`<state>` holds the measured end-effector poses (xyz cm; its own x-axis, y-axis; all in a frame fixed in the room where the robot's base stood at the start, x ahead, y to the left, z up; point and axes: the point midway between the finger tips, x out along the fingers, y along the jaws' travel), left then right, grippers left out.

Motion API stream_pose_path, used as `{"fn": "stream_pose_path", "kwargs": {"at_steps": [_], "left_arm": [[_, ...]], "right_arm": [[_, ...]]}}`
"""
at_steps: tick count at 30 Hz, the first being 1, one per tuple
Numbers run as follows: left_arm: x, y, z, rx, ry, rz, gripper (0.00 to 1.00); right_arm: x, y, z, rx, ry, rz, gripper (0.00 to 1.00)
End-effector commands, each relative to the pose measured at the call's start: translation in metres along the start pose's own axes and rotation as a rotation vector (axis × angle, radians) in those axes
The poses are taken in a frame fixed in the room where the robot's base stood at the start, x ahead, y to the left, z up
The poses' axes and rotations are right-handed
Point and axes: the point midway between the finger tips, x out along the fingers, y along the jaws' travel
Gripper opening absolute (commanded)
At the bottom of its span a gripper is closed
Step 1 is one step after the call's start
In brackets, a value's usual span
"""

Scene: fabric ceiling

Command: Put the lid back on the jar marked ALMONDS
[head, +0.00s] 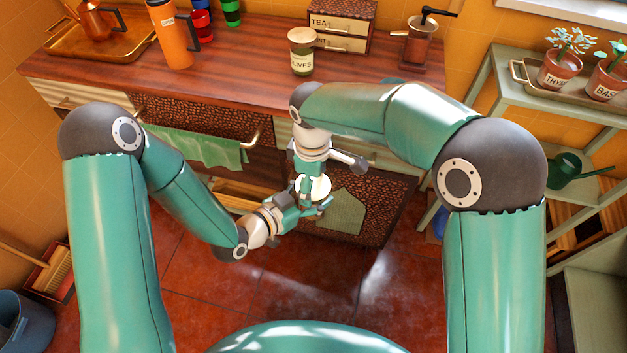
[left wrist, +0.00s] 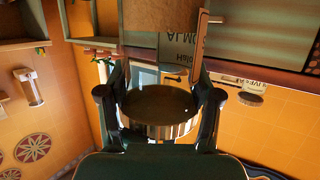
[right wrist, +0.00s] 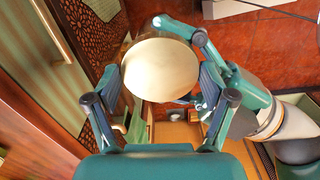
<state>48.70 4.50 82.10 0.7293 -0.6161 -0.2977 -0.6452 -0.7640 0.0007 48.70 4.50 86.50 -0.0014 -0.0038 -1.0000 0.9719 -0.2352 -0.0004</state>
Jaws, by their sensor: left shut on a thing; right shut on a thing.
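A round cream lid (head: 313,187) is held in the air before the cabinet, its pale face (right wrist: 160,68) towards my right wrist camera. My right gripper (head: 312,182) reaches down from above and is shut on it. My left gripper (head: 300,203) comes in from the left, with its fingers also closed at the lid. The left wrist view, upside down, shows its dark underside (left wrist: 160,104) and ridged rim between the left fingers. I cannot make out the ALMONDS jar in the head view. Partly readable lettering shows beyond the lid in the left wrist view.
A jar marked OLIVES (head: 301,60) stands on the wooden counter (head: 245,50), beside the drawers marked TEA (head: 340,25), a grinder (head: 417,45) and an orange flask (head: 170,35). A green towel (head: 200,147) hangs in front. A plant shelf (head: 500,75) stands right.

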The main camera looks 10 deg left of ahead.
Motion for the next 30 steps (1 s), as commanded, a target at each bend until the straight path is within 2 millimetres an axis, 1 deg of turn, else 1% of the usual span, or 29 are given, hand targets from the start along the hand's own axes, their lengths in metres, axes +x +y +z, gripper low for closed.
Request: {"fn": "stream_pose_path", "kwargs": {"at_steps": [1, 5, 6, 9, 18, 22, 26, 30], "left_arm": [[0.0, 0.0, -0.001, 0.0, 0.003, 0.0, 0.0], [0.0, 0.0, -0.001, -0.001, 0.004, 0.001, 0.0], [0.0, 0.0, -0.001, -0.001, 0.004, 0.001, 0.0], [0.0, 0.0, -0.001, 0.0, 0.004, 0.001, 0.0], [0.0, 0.0, -0.001, 0.0, 0.003, 0.0, 0.0], [0.0, 0.0, -0.001, 0.0, 0.003, 0.0, 0.0], [0.0, 0.0, -0.001, 0.0, 0.003, 0.0, 0.0], [0.0, 0.0, -0.001, 0.0, 0.003, 0.0, 0.0]], "right_arm": [[0.001, 0.001, 0.0, 0.059, 0.002, 0.002, 0.41], [0.001, 0.001, 0.0, 0.048, 0.002, 0.002, 0.41], [0.001, 0.001, 0.0, 0.047, 0.002, 0.002, 0.85], [0.001, 0.001, 0.0, 0.047, 0.002, 0.002, 1.0], [0.0, 0.001, 0.0, 0.046, 0.001, 0.001, 1.0], [-0.004, 0.001, -0.001, 0.046, 0.003, 0.003, 1.0], [-0.019, 0.002, -0.001, 0.046, 0.005, 0.005, 1.0], [-0.045, 0.002, -0.001, 0.047, 0.006, 0.005, 1.0]]}}
